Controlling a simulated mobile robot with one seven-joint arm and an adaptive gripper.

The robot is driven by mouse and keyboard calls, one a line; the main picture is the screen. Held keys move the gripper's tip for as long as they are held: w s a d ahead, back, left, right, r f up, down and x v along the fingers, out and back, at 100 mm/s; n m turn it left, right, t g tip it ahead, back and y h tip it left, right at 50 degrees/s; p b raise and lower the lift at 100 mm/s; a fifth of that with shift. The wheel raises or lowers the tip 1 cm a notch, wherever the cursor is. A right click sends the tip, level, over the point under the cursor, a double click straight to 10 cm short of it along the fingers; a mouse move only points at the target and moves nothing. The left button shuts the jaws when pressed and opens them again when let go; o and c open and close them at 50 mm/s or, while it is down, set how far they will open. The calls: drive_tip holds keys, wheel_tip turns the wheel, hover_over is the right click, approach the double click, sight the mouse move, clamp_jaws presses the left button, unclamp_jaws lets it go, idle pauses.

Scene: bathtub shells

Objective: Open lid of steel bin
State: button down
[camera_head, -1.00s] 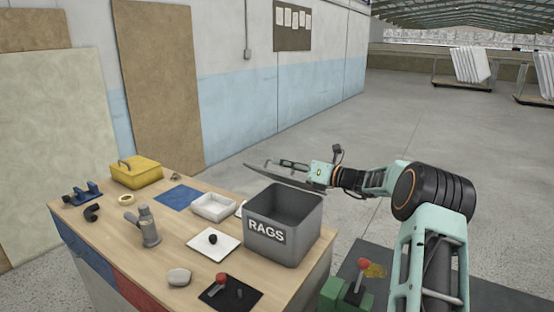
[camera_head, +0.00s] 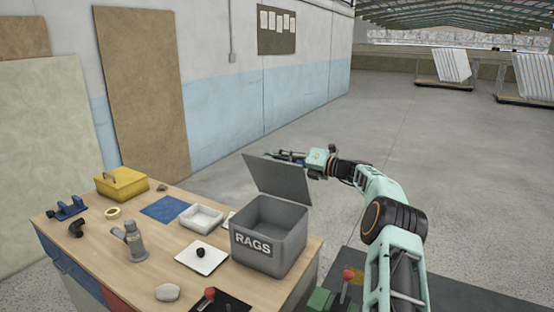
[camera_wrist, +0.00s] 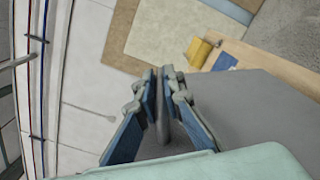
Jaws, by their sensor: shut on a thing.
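The steel bin (camera_head: 289,247) is a grey open-topped box labelled RAGS, near the table's right end. Its flat grey lid (camera_head: 278,181) stands steeply raised at the bin's far side, with the broad face toward the head camera. My gripper (camera_head: 279,155) is at the lid's upper edge, behind it in the head view. The fingertips are partly hidden by the lid in the head view.
Open floor lies behind and right of the bin.

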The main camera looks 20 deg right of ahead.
drive_tip(key=shift+w+d+r+m, duration=0.15)
drive_tip(key=shift+w+d+m, duration=0.15)
drive_tip(key=shift+w+d, duration=0.1)
drive_tip(key=shift+d, duration=0.1)
idle(0.3)
drive_tip(key=c, duration=2)
unclamp_jaws()
drive_tip(key=shift+c, duration=0.2)
drive_tip(key=v, duration=1.2)
